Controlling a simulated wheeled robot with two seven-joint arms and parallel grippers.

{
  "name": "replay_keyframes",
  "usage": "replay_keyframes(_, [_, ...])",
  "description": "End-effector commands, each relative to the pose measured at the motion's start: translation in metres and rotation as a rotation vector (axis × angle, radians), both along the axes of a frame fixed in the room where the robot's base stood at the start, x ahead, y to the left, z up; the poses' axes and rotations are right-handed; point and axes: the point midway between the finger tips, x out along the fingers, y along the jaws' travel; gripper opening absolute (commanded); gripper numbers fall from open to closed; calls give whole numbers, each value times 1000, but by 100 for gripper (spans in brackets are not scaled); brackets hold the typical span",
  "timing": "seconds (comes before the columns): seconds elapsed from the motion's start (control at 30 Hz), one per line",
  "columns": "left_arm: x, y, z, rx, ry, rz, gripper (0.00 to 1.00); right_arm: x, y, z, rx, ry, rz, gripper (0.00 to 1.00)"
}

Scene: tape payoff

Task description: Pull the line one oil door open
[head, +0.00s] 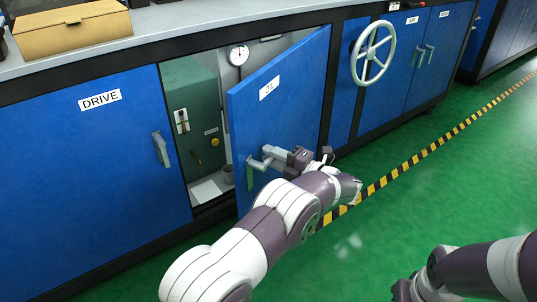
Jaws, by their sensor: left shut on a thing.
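The blue oil door (290,112), with a white label reading OIL, stands partly open, swung out toward me from its hinge side on the right. Its grey handle (250,176) is on the left part of its front face. My left gripper (264,158) is at the handle and shut on it; the fingertips are small in the picture. Behind the door the compartment shows a green tank (190,95), a round gauge (238,55) and a pale floor. My right arm shows at the lower right; its gripper is cut off by the bottom edge, so its fingers are hidden.
The shut DRIVE door (95,175) is left of the opening. A pale handwheel (373,53) and more blue doors (425,60) are to the right. A tan box (70,30) sits on the countertop. The green floor (430,200) with a yellow-black stripe is clear.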

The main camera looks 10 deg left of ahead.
Motion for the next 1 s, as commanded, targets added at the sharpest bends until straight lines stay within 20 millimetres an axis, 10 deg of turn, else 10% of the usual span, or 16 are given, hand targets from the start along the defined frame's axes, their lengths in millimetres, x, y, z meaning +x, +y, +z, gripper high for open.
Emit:
replay_keyframes(0.03, [0, 0, -1, 1, 2, 1, 0, 0, 0, 0, 0, 0, 0, 43])
replay_keyframes(0.1, [0, 0, -1, 1, 2, 1, 41, 0, 0, 0, 0, 0, 0, 43])
replay_keyframes(0.47, [-2, -5, 1, 1, 2, 0, 43, 0, 0, 4, 0, 0, 0, 43])
replay_keyframes(1.0, [-44, -113, 1, -1, 1, 0, 43, 0, 0, 47, 0, 0, 0, 43])
